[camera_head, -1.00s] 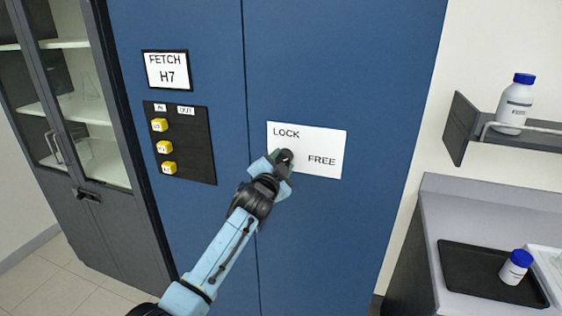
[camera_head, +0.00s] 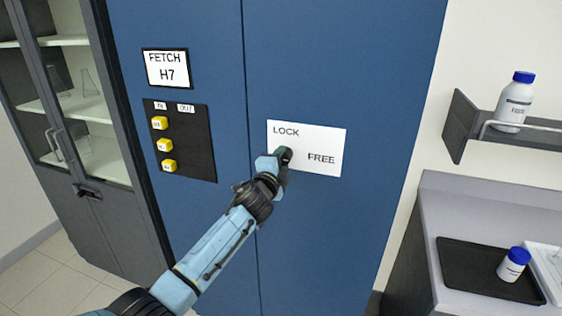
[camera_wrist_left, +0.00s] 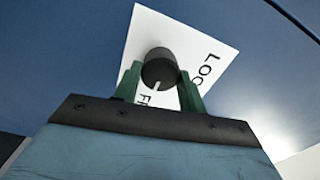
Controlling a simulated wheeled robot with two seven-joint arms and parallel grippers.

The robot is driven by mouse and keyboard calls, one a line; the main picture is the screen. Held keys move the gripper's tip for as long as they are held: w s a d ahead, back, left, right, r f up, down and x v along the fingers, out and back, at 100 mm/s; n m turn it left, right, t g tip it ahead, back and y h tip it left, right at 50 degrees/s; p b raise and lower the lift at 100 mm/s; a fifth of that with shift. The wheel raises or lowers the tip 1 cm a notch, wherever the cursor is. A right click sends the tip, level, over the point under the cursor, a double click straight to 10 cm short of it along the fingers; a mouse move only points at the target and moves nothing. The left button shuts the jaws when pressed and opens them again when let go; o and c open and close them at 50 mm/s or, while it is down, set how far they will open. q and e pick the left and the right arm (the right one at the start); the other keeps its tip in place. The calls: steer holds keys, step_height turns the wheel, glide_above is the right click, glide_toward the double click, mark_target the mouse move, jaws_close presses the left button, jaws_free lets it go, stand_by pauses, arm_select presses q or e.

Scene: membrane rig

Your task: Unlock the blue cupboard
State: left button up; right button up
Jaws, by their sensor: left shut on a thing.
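The blue cupboard (camera_head: 330,60) stands in the middle of the head view, with its doors closed at the seam. A white plate (camera_head: 328,140) on its right door reads LOCK at upper left and FREE at lower right. A dark round knob (camera_wrist_left: 160,68) sits on this plate, with a pale mark on it near the word FREE in the wrist view. My left gripper (camera_head: 282,156) is shut on the knob, one green finger on each side. In the head view the gripper mostly hides the knob. My right gripper is out of view.
A black panel with yellow tags (camera_head: 163,146) and a FETCH H7 sign (camera_head: 167,69) are on the left door. A glass-front cabinet (camera_head: 80,120) stands at left. At right are a shelf with a bottle (camera_head: 514,102) and a counter with a black tray (camera_head: 470,268).

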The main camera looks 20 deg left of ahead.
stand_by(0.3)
arm_select(q)
steer(key=o, duration=1)
steer(key=shift+s, duration=0.1)
steer(key=s, duration=1.3)
steer(key=shift+a+f, duration=0.1)
steer(key=shift+a, duration=0.15)
